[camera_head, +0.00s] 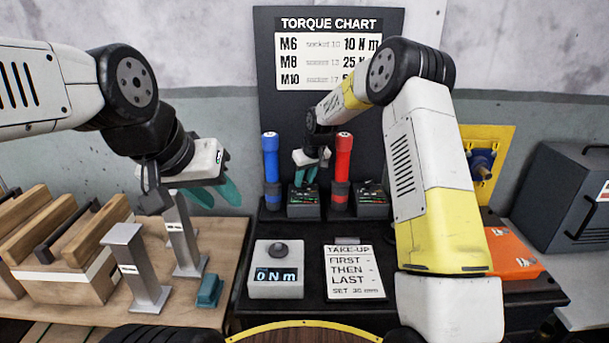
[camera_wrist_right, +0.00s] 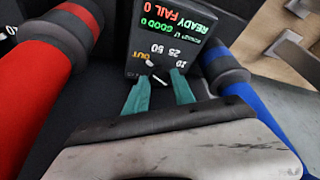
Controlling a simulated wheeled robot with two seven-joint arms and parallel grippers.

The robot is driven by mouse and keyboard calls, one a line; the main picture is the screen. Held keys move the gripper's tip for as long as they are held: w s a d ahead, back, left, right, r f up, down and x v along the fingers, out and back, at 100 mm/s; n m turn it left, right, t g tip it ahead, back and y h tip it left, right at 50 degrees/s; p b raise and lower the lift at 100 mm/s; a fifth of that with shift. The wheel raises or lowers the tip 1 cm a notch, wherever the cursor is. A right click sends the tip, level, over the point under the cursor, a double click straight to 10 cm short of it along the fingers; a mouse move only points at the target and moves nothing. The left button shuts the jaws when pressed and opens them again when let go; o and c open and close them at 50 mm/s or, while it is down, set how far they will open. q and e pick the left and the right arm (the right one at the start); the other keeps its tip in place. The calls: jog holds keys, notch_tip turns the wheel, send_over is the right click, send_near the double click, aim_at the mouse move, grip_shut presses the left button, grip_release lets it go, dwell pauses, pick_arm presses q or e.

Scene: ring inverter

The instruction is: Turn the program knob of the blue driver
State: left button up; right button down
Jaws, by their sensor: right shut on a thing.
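The blue driver (camera_head: 270,160) stands upright at the back of the black bench; it also shows at the right of the wrist view (camera_wrist_right: 245,90). Just right of it in the head view is its dark controller box (camera_head: 304,211), with a lit screen (camera_wrist_right: 172,25) reading READY, GOOD 0, FAIL 0. The program knob (camera_wrist_right: 151,68) on its face has a white pointer and marks 10, 25, 50 and OUT around it. My right gripper (camera_wrist_right: 160,88) has its teal fingers at the knob and is shut on it, partly hiding it. My left gripper (camera_head: 213,194) is open and empty above the wooden table.
The red driver (camera_head: 343,160) and a second controller box (camera_head: 372,211) stand close to the right. In front are a torque display (camera_head: 276,280) reading 0 Nm and a TAKE-UP card (camera_head: 352,272). Metal posts (camera_head: 137,270) and a teal block (camera_head: 209,291) stand below my left gripper.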

jog(key=c, duration=1.1)
grip_release()
jog(key=shift+o, duration=0.2)
jog(key=v, duration=0.7)
jog(key=shift+s+r, duration=0.15)
jog(key=shift+r, duration=0.2)
jog(key=shift+d, duration=0.15)
